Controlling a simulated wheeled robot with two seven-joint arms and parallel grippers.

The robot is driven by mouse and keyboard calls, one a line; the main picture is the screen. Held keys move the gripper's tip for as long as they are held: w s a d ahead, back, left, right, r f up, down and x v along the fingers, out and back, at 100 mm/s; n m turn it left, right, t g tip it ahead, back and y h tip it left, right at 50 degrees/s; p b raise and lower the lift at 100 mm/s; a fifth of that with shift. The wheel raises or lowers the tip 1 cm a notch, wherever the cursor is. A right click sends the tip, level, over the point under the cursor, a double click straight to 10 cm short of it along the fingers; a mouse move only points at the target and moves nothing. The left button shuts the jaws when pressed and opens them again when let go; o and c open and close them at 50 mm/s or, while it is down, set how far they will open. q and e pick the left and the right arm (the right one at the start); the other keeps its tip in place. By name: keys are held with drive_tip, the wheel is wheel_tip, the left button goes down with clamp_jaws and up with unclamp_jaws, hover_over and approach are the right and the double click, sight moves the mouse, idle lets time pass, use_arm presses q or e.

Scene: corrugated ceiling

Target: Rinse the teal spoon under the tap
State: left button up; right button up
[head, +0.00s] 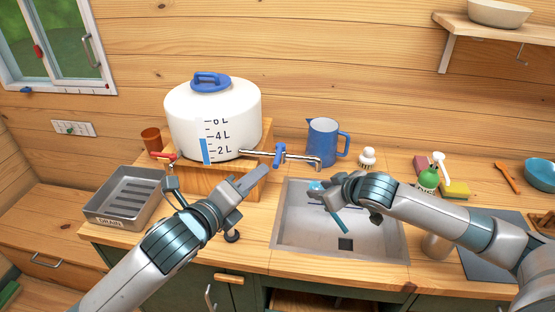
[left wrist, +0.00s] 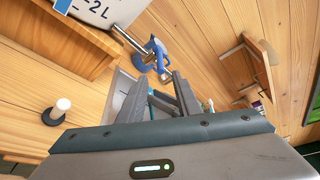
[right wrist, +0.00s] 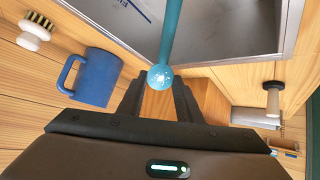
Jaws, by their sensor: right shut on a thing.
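The teal spoon (head: 339,222) is held over the metal sink (head: 290,238) by my right gripper (head: 326,192), its handle slanting down into the basin. In the right wrist view the spoon's round bowl (right wrist: 160,77), with pale specks, lies at the fingertips and the handle points away. The spout (head: 316,161) of the white water tank (head: 190,120) ends above and slightly left of my right gripper. The tap's blue lever (head: 278,155) stands on the spout pipe. My left gripper (head: 258,183) is empty and open, its fingertips just short of the lever (left wrist: 156,56). No water stream shows.
A drain tray (head: 108,206) stands left of the sink. A blue jug (head: 323,143) and a white brush (head: 367,158) stand behind the sink. A green soap bottle (head: 428,180) and sponges (head: 456,190) are to the right. A wooden stand (head: 247,184) supports the tank.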

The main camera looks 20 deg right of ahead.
sight(278, 157)
use_arm(q)
drive_tip(key=shift+x, duration=6)
drive_tip(key=shift+a, duration=0.1)
drive_tip(key=shift+c, duration=0.7)
clamp_jaws()
